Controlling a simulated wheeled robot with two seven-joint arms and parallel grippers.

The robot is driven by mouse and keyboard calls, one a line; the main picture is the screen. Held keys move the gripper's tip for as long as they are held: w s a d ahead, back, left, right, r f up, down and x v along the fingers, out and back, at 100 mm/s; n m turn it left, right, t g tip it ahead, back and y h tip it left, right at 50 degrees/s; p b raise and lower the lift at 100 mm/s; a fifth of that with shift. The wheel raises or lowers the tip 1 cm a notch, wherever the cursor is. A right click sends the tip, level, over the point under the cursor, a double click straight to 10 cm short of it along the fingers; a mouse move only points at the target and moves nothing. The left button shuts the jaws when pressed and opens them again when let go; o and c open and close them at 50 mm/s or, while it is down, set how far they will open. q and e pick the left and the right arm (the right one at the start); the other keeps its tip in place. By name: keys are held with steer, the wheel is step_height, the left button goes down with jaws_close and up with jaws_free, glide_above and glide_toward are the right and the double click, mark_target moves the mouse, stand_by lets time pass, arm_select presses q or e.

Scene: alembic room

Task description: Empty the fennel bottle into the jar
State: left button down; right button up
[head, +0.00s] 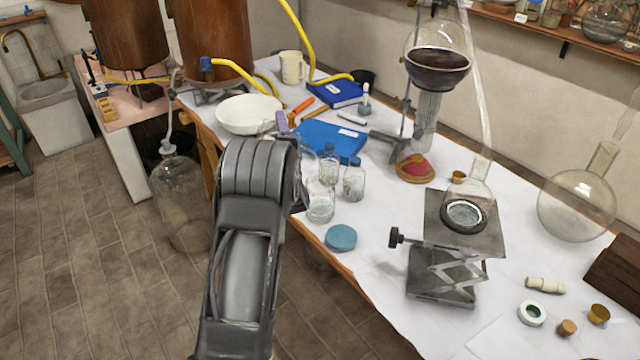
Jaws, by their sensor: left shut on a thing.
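My left arm comes up from the bottom, and its wrist hides most of my left gripper (297,188) at the table's left edge. The gripper is shut on a glass bottle, taken as the fennel bottle (308,163), which is mostly hidden; its contents and exact tilt cannot be told. Just right of it an open clear glass jar (320,208) stands near the table edge. No labels can be read. My right gripper is out of view.
A round blue lid (341,237) lies in front of the jar. Blue books (332,138), a white bowl (248,114) and tools lie behind on the white-covered table. A lab jack (452,250) carrying a glass flask stands to the right. A large flask (577,207) stands farther right.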

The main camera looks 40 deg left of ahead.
arm_select(q)
steer(key=shift+w+d+r+m+t, duration=0.1)
steer(key=shift+d+r+m+t, duration=0.15)
steer(key=shift+r+m, duration=0.4)
steer(key=shift+d+r+m+t, duration=0.2)
steer(key=shift+r+m+t, duration=0.2)
steer(key=shift+m, duration=0.25)
steer(key=shift+a+f+n+g+b, duration=0.25)
steer(key=shift+f+n+g, duration=0.1)
steer(key=shift+f+n, duration=0.25)
steer(key=shift+a+f+n+g+b, duration=0.3)
steer(key=shift+f+n, duration=0.15)
steer(key=shift+n, duration=0.25)
